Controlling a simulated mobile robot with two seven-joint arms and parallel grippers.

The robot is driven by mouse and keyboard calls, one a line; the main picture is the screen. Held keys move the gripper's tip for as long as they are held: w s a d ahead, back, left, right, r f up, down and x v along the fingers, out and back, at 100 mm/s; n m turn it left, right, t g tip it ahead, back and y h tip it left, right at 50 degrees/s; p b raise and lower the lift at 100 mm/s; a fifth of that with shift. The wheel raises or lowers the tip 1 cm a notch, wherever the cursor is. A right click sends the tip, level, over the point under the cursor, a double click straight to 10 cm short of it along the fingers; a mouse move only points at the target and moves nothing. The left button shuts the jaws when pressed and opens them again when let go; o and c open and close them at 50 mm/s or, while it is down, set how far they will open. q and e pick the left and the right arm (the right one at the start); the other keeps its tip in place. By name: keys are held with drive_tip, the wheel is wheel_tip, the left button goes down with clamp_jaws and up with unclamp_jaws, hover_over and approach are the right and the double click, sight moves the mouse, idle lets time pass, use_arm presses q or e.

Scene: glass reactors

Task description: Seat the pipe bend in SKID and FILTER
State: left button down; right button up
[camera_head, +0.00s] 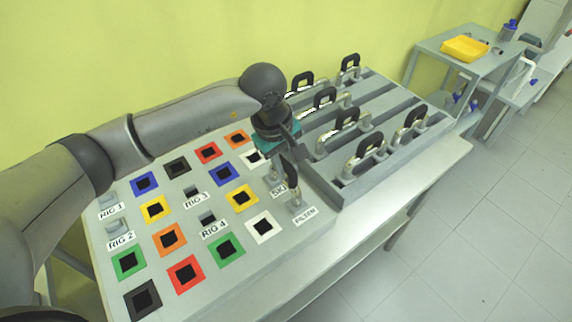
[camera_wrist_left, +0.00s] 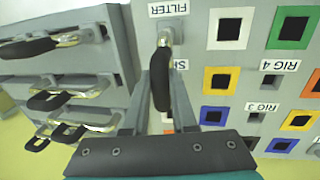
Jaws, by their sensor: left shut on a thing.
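My left gripper (camera_head: 288,158) points down over the near right corner of the board and is shut on the pipe bend. The pipe bend's black grip (camera_wrist_left: 160,82) shows between the two fingers in the left wrist view, with a chrome end (camera_wrist_left: 166,38) beyond it. That end is at the grey FILTER socket (camera_head: 297,205), beside the FILTER label (camera_head: 305,215). The SKID label (camera_head: 278,190) is partly covered, and the bend's other end is hidden by the gripper. I cannot tell whether either end is fully in its socket. My right gripper is not in view.
A grey slotted rack (camera_head: 385,110) with several more black-gripped bends stands just right of the board. Coloured square frames (camera_head: 169,238) and the RIG sockets (camera_head: 207,218) cover the board's left. A yellow tray (camera_head: 465,48) sits on a far table.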

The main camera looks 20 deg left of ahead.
use_arm(q)
drive_tip(key=shift+f, duration=0.1)
drive_tip(key=c, duration=0.6)
unclamp_jaws()
drive_tip(key=shift+c, duration=0.2)
drive_tip(key=shift+r+p, duration=2.45)
drive_tip(key=shift+r, duration=2.1)
